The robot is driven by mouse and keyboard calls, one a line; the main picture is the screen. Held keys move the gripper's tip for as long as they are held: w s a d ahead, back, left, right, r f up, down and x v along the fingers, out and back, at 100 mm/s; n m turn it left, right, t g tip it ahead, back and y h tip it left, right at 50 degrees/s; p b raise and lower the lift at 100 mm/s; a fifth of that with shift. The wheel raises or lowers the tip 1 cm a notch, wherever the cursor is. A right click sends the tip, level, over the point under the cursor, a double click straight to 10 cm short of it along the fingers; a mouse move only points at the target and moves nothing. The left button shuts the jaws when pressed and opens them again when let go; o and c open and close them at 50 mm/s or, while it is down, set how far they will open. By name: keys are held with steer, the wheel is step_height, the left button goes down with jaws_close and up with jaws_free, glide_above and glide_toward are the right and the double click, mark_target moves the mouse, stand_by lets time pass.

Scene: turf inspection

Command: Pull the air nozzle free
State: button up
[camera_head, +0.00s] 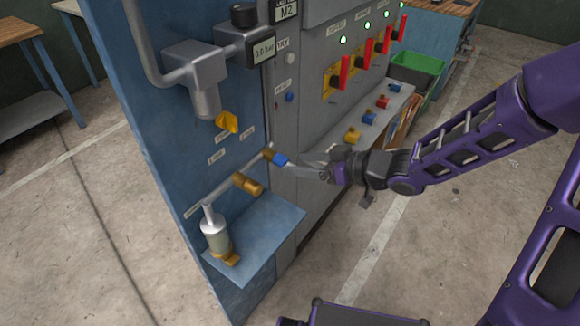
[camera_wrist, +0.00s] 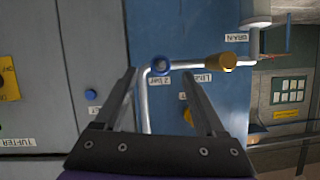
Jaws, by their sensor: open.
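The jaws are open, one finger on each side in the picture. In the head view, my gripper (camera_head: 303,169) reaches in from the right, its tips close to the blue fitting. I cannot tell whether they touch it.
A second brass fitting (camera_head: 248,184) and a filter cup (camera_head: 216,236) are left of the nozzle, over a blue shelf (camera_head: 272,224). A yellow knob (camera_head: 227,122) and a pressure gauge (camera_head: 262,49) are above. Red levers (camera_head: 345,72) line the grey machine. Floor in front is clear.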

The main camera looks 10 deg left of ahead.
mark_target(289, 162)
steer(key=shift+b+x, duration=0.4)
steer(key=shift+x, duration=1.45)
jaws_close()
